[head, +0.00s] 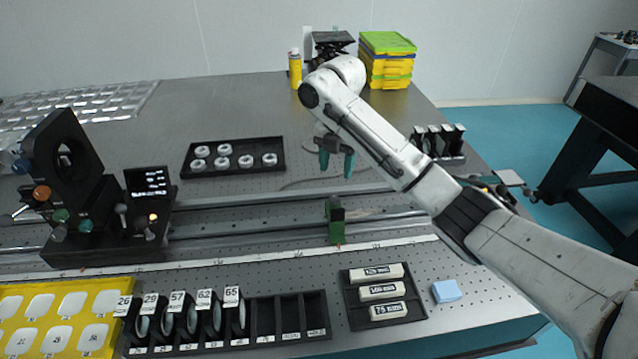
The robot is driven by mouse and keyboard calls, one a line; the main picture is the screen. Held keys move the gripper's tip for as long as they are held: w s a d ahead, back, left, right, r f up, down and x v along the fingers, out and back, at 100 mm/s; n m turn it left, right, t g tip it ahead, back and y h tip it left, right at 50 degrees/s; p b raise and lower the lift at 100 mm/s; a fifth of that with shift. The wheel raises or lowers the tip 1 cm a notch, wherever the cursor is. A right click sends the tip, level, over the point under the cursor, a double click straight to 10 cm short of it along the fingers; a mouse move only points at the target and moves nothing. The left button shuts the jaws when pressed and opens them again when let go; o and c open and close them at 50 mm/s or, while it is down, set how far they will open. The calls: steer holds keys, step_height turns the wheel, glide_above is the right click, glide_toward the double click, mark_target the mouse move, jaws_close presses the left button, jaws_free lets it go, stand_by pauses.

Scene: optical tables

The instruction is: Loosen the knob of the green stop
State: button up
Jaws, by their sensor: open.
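The green stop (336,219) is a small upright block on the rail (270,232) near the middle of the head view. Its knob is too small to make out clearly. My gripper (336,168) hangs above and slightly behind the stop, with its two teal fingertips pointing down. The fingers are apart, with nothing between them, and do not touch the stop.
A black tray of white rings (232,172) lies behind the rail. A black device with coloured knobs (88,205) stands at the left. In front are a lens rack (285,318), a tray of labelled blocks (355,318) and a blue block (446,291).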

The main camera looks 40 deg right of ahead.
mark_target(334, 198)
steer(key=f, duration=0.7)
steer(key=f+b, duration=0.1)
steer(key=f, duration=0.2)
steer(key=shift+w+d+f, duration=0.15)
steer(key=shift+w+f, duration=0.2)
jaws_close()
